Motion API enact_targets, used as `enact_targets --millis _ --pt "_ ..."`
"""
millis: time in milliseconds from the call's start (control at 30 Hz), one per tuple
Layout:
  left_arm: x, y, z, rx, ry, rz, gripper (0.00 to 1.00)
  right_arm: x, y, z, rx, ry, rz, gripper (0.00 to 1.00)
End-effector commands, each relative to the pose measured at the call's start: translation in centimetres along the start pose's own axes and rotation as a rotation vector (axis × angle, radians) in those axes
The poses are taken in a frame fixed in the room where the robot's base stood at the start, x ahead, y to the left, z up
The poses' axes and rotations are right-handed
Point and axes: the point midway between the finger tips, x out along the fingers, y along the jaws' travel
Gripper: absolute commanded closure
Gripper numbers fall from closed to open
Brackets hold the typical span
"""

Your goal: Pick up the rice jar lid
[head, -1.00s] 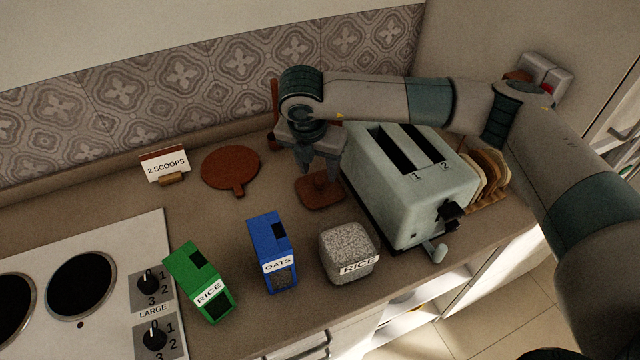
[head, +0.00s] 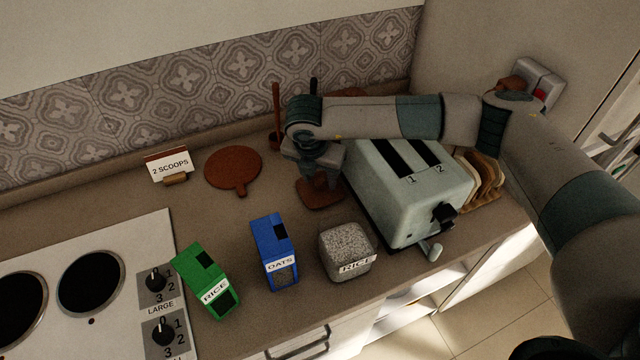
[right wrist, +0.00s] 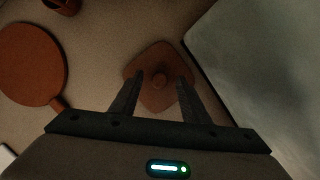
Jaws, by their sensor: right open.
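The rice jar lid is a flat, reddish-brown square with rounded corners and a small knob (head: 312,197). It lies on the counter just left of the toaster and behind the jar labelled RICE (head: 346,247). In the right wrist view the lid (right wrist: 153,97) sits ahead, its knob about midway between the fingers. My right gripper (head: 318,180) points down over the lid, open and empty. In the right wrist view its fingers (right wrist: 159,80) stand on either side of the knob; I cannot tell the exact height. My left gripper is not in view.
The toaster (head: 412,190) stands close on the right, with bread slices (head: 484,178) beyond it. A round brown board (head: 234,168) lies left. A blue OATS box (head: 273,250), a green RICE box (head: 207,282) and the hob (head: 90,290) are nearer the front.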

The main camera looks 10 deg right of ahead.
Motion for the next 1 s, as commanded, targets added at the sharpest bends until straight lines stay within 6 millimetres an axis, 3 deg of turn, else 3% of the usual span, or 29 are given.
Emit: enact_targets --millis 467,667,1000 --pt "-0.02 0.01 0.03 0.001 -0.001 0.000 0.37 0.17 0.01 0.00 0.000 0.000 0.001 0.58" --pt "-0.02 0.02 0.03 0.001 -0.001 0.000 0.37 0.15 0.01 0.00 0.000 0.000 0.001 1.00" --pt "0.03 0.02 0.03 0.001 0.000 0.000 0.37 0.08 0.01 0.04 0.000 -0.001 0.001 1.00"
